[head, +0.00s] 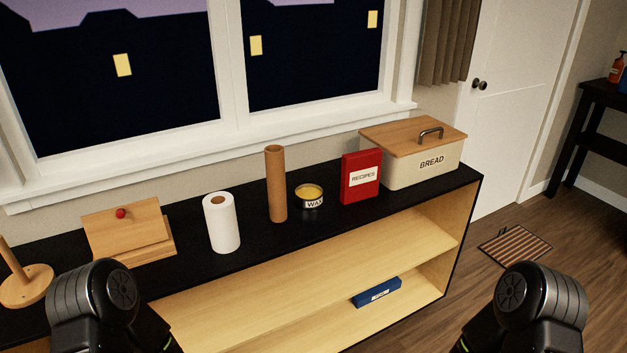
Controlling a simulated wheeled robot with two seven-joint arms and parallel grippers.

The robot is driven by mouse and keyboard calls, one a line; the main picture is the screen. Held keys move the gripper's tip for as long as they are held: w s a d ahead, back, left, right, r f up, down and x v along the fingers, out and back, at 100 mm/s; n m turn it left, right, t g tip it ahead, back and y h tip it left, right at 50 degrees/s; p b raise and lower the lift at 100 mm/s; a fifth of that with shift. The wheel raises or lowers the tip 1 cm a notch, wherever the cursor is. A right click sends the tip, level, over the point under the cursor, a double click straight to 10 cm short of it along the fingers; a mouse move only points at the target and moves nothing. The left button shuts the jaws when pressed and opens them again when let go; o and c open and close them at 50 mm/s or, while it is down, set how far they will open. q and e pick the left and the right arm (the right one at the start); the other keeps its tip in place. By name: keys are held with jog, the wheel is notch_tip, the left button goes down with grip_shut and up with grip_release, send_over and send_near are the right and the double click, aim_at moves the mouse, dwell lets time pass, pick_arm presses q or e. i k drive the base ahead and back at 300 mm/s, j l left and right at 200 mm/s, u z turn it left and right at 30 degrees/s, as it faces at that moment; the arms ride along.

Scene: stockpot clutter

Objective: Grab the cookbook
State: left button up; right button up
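A red book labelled "RECIPES" (361,177), the likely cookbook, stands upright on the black counter top in the head view, right of centre. Its front cover faces me. Parts of both my arms show at the bottom left and bottom right of the head view, well in front of the book. Neither gripper is visible, so nothing can be seen of what they hold.
A bread box (424,160) stands close to the book's right. A wax tin (309,196), cardboard tube (276,184), paper roll (222,223), wooden stand (125,230) and wooden holder (26,286) line the counter (255,262) leftward. A blue box (376,292) lies on the shelf below.

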aim_at(361, 170)
jog(key=z, duration=1.45)
jog(key=i+j, duration=0.2)
jog(key=j, duration=0.15)
jog(key=i+j, duration=0.25)
jog(key=j, duration=0.15)
